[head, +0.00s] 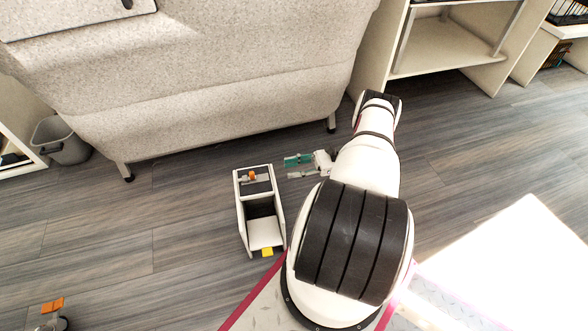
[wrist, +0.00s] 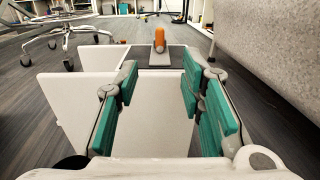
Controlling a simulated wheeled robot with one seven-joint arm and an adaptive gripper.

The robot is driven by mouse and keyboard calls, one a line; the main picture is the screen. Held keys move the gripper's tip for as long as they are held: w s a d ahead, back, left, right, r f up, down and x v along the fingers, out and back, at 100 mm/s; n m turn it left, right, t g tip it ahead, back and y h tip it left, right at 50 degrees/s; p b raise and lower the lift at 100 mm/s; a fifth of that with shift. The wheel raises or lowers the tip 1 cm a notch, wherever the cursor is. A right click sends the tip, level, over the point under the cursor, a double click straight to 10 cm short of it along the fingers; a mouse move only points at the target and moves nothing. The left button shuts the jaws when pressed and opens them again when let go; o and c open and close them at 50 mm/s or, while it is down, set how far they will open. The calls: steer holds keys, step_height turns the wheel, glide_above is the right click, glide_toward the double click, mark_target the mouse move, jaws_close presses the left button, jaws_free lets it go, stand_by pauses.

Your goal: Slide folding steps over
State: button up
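The folding steps (head: 265,233) are a small white frame with dark treads. They stand upright on the floor left of my arm in the head view. An orange handle (head: 252,175) is near their top, and a yellow piece (head: 267,252) is at their lower front. My gripper (head: 292,167) is just right of the top of the steps, pointing left at them, with a gap between. In the wrist view my gripper (wrist: 158,88) has its teal fingers spread apart, with nothing held. The steps' white panel (wrist: 155,115) and orange handle (wrist: 160,40) show beyond and between the fingers.
A grey sofa (head: 210,100) stands just behind the steps. A grey bin (head: 60,140) is at the far left. A pale shelf (head: 450,50) stands at upper right. An orange-topped item (head: 52,306) is at lower left. Wood floor (head: 130,235) left of the steps is clear.

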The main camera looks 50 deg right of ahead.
mark_target(254, 179)
steer(key=b+x, duration=0.1)
steer(key=x, duration=1.3)
steer(key=shift+d+b, duration=0.1)
steer(key=shift+b, duration=0.3)
steer(key=shift+c, duration=0.6)
jaws_close()
